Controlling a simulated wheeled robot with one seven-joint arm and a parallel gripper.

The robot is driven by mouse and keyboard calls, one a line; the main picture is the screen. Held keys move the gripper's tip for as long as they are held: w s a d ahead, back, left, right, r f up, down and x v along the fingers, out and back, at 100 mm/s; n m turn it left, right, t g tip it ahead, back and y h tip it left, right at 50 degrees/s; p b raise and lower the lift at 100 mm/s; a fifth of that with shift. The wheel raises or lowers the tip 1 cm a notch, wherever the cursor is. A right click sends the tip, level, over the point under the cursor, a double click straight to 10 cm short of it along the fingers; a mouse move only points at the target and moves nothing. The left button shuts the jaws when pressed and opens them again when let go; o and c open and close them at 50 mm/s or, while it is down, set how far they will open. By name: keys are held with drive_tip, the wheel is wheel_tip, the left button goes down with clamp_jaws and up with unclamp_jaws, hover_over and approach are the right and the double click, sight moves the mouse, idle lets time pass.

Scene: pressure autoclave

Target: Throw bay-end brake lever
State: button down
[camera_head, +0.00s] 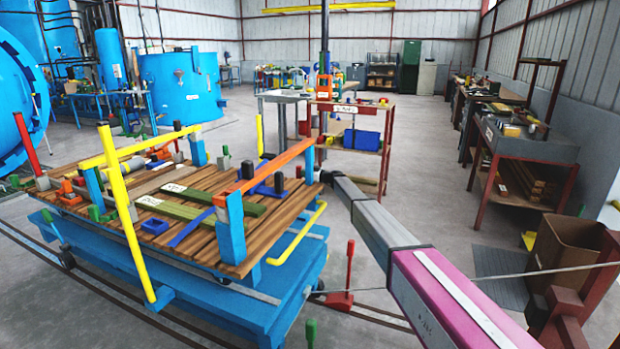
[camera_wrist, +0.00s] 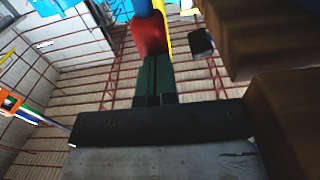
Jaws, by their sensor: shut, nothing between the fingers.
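A red upright lever (camera_head: 349,268) on a red foot stands on the floor beside the cart's near right side. Another red lever (camera_head: 25,145) rises at the cart's left end. I cannot tell which is the bay-end brake lever. My gripper (camera_head: 326,177) is at the cart's right corner, small and partly hidden by my arm, apart from the floor lever. In the wrist view my gripper (camera_wrist: 155,98) is shut with nothing in it. A dark green piece (camera_wrist: 156,72) and a red rounded piece (camera_wrist: 149,35) show beyond its fingers; whether they touch is unclear.
The blue cart (camera_head: 190,305) has a slatted wooden deck with colored blocks, yellow bars and an orange rail (camera_head: 262,166) on posts. A red-framed bench (camera_head: 350,102) stands behind. A cardboard box (camera_head: 565,250) and benches are on the right. Open floor lies right of the cart.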

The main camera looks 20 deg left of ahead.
drive_tip(key=shift+w+a+r+h, duration=0.15)
drive_tip(key=shift+a+h, duration=0.45)
drive_tip(key=shift+a, duration=0.75)
drive_tip(key=shift+w+a+f+h, duration=0.15)
drive_tip(key=shift+a+h, duration=0.45)
drive_tip(key=shift+a, duration=0.75)
drive_tip(key=shift+r, duration=0.15)
drive_tip(key=v, duration=1.4)
